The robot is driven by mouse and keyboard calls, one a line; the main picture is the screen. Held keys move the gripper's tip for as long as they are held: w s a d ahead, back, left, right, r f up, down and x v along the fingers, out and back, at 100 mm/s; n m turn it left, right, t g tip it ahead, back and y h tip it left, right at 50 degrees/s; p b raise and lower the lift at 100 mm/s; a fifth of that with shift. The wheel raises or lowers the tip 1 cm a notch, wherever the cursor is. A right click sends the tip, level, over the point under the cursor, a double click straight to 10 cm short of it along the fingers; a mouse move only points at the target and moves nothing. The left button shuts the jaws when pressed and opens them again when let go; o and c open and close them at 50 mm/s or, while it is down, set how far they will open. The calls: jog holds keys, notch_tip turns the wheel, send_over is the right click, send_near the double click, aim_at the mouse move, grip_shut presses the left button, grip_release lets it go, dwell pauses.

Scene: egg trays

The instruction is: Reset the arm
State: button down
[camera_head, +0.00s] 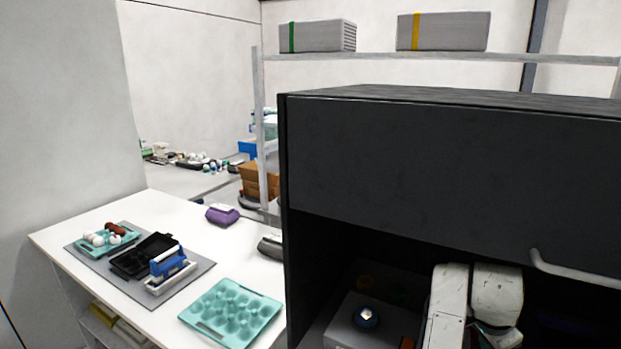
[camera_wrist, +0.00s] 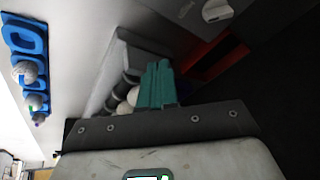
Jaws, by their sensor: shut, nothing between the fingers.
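My gripper (camera_wrist: 158,65) shows in the wrist view as two teal fingers pressed together, shut and empty. Pale round eggs (camera_wrist: 126,103) sit in a dark-walled holder just left of the fingers; I cannot tell whether they touch. In the head view, my white arm reaches inside the open dark cabinet (camera_head: 440,165), at the lower right. The fingers cannot be made out there.
The cabinet's sides, raised front and handle (camera_head: 575,275) surround my arm. A blue tray (camera_wrist: 27,38) with round items lies left in the wrist view. On the white table (camera_head: 210,262) are a teal tray (camera_head: 205,321), a black tray (camera_head: 120,262) and a purple item (camera_head: 222,214).

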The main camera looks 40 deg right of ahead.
jog(key=a+f+n, duration=0.3)
jog(key=a+n, duration=0.2)
jog(key=a, duration=0.1)
jog(key=a+f+n+t+y, duration=0.1)
jog(key=a+f+n, duration=0.3)
jog(key=a+n, duration=0.2)
jog(key=a+f+n+t, duration=0.1)
jog(key=a+f+n, duration=0.2)
jog(key=a+n, duration=0.3)
jog(key=shift+a+f, duration=0.25)
jog(key=shift+a, duration=0.45)
jog(key=s+a+f+n+y+b, duration=0.1)
jog(key=s+a+f+n, duration=0.1)
jog(key=a, duration=0.3)
jog(key=s+a+f+n+y+b, duration=0.1)
jog(key=s+a+f+n+y, duration=0.1)
jog(key=a, duration=0.4)
notch_tip(320, 180, down, 2)
jog(key=shift+s+a+f+n+g, duration=0.3)
jog(key=shift+s+n, duration=0.2)
jog(key=shift+s, duration=0.2)
